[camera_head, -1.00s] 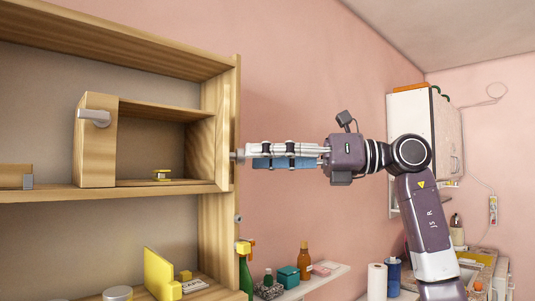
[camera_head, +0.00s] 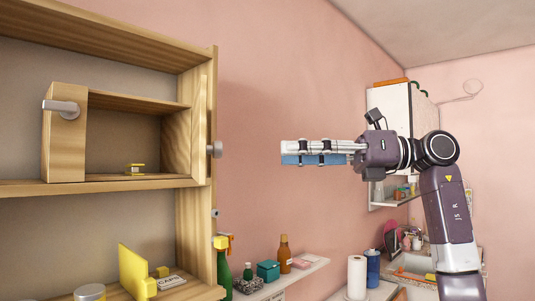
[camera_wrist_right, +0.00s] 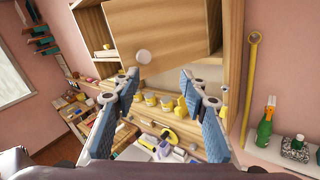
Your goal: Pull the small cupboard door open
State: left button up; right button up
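The small cupboard (camera_head: 145,96) is a wooden box on the shelf unit, with its inside in plain sight. Its door (camera_head: 203,130) stands swung out at the box's right side, seen nearly edge-on, with a round grey knob (camera_head: 216,149) facing right. The wrist view shows the door's wooden face (camera_wrist_right: 175,28) and the knob (camera_wrist_right: 143,57) beyond my fingertips. My right gripper (camera_head: 283,153) is to the right of the knob, clear of it. Its blue-padded fingers (camera_wrist_right: 161,84) are apart with nothing between them. My left gripper is out of view.
A grey lever handle (camera_head: 62,107) sticks out from the panel left of the cupboard opening. A yellow spool (camera_head: 134,169) lies inside. Below are a green bottle (camera_head: 224,270), a brown bottle (camera_head: 285,255) and a teal box (camera_head: 268,270). The space between knob and gripper is free.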

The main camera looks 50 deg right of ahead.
jog(key=shift+v, duration=1.15)
